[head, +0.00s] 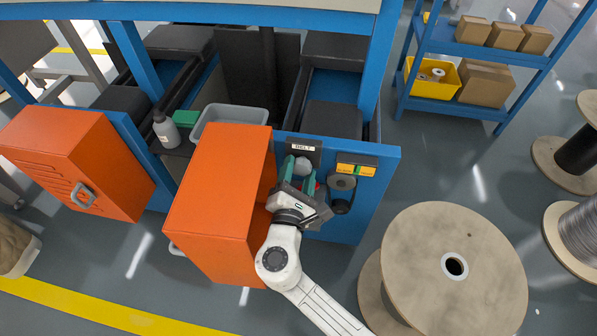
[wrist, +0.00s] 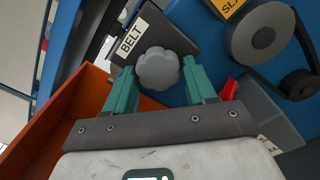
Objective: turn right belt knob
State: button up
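The belt knob (wrist: 158,68) is grey and lobed, on a dark plate beside a white BELT label (wrist: 131,35) on the blue machine. It also shows in the head view (head: 303,163), below the label. My gripper (wrist: 159,72) is open, with one teal finger on each side of the knob. The fingertips reach about its near edge, with a small gap visible at the left. Whether the right finger touches it I cannot tell. In the head view my gripper (head: 299,172) partly hides the knob's lower side.
An orange cabinet door (head: 215,205) stands close to the left of my gripper. Right of the knob are a dark round roller (head: 342,182), a yellow label (head: 356,170) and a red part (wrist: 229,90). A large wooden spool (head: 430,260) stands at lower right.

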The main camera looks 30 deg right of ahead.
jog(key=shift+o, duration=1.1)
jog(key=shift+a, duration=0.1)
jog(key=p+v, duration=0.2)
jog(key=v, duration=0.5)
jog(key=shift+s, duration=0.15)
jog(key=shift+a, duration=0.1)
